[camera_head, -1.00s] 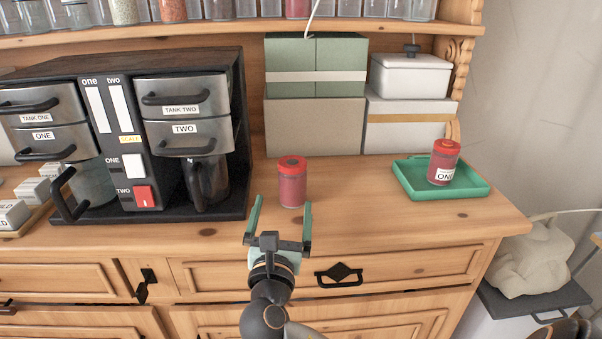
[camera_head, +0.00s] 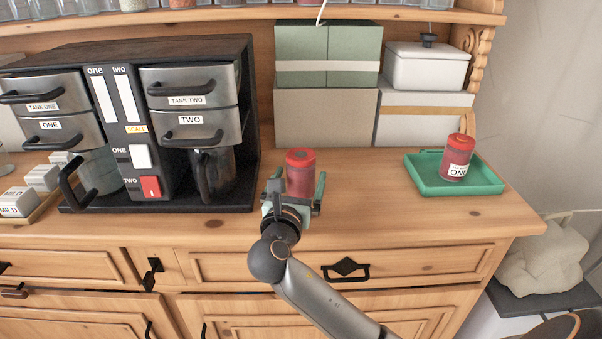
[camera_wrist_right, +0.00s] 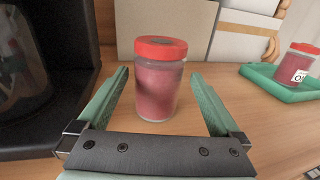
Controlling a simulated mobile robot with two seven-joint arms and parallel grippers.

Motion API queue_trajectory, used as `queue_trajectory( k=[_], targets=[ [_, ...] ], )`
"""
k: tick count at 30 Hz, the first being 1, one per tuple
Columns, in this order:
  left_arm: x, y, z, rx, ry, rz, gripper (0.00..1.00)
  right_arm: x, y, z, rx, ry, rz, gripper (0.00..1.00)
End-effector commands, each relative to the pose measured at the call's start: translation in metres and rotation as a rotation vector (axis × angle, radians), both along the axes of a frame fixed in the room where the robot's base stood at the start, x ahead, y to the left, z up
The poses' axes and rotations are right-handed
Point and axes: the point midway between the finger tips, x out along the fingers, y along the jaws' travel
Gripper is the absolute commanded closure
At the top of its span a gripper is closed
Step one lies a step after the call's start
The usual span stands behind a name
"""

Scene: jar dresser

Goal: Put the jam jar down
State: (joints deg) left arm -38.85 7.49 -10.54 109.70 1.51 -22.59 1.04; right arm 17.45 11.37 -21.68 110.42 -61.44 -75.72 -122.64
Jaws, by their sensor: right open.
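A jam jar (camera_head: 300,174) with a red lid and dark pink contents stands upright on the wooden dresser top. It also shows in the right wrist view (camera_wrist_right: 158,85). My right gripper (camera_head: 293,190) is open at the jar's near side. In the wrist view its two green fingers lie to the left and right of the jar, with gaps on both sides. A second red-lidded jar (camera_head: 456,158), labelled "ONE", stands in the green tray (camera_head: 492,185) at the right. My left gripper is not in view.
The black two-tank machine (camera_head: 250,110) stands close on the left. Stacked boxes (camera_head: 325,117) stand behind the jar. Bare dresser top (camera_head: 370,190) lies between the jar and the green tray. The dresser's front edge is near my right arm.

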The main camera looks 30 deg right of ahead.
Motion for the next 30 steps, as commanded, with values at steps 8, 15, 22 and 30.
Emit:
queue_trajectory(
  k=[8, 15, 22, 30],
  targets=[
    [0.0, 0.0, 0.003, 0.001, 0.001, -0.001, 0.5, 0.023, -0.021, 0.001, 0.0, 0.0, 0.001, 0.0],
    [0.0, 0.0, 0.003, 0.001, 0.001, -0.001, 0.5, 0.024, -0.021, 0.0, 0.0, 0.0, 0.002, 0.03],
    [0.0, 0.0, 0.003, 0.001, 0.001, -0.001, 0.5, 0.024, -0.021, 0.0, 0.0, 0.0, 0.002, 0.29],
    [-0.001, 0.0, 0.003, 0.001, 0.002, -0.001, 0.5, 0.023, -0.021, 0.0, 0.0, 0.0, 0.002, 0.6]
  ],
)
